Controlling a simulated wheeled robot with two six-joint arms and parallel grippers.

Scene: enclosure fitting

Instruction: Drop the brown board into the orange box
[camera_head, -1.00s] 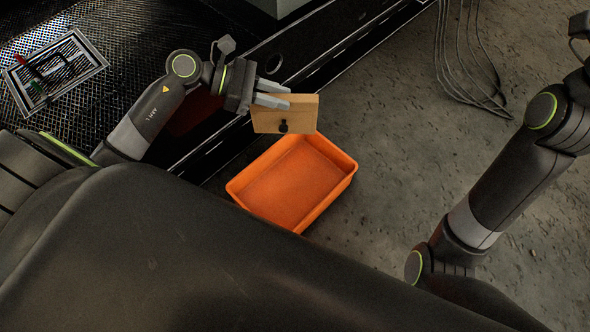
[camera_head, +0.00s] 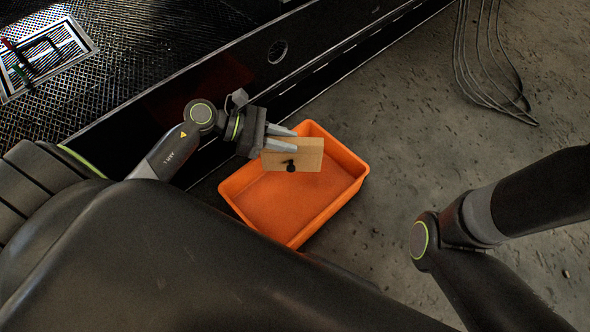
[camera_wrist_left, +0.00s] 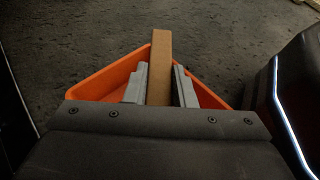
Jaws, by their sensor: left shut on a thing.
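The brown board (camera_head: 300,153) is a flat light-brown piece with a small dark knob on its face. My left gripper (camera_head: 280,143) is shut on the board's left end and holds it over the far part of the orange box (camera_head: 228,196). The box is an open, empty-looking tray on the floor. In the left wrist view the board (camera_wrist_left: 160,60) stands edge-on between the two grey fingers (camera_wrist_left: 158,85), with the orange box (camera_wrist_left: 88,84) behind and below. My right gripper is not in view; only part of my right arm shows.
A black textured platform (camera_head: 150,45) with a framed panel (camera_head: 45,55) lies at the upper left; its edge runs close beside the box. Grey cables (camera_head: 490,65) lie on the floor at the upper right. The floor right of the box is clear.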

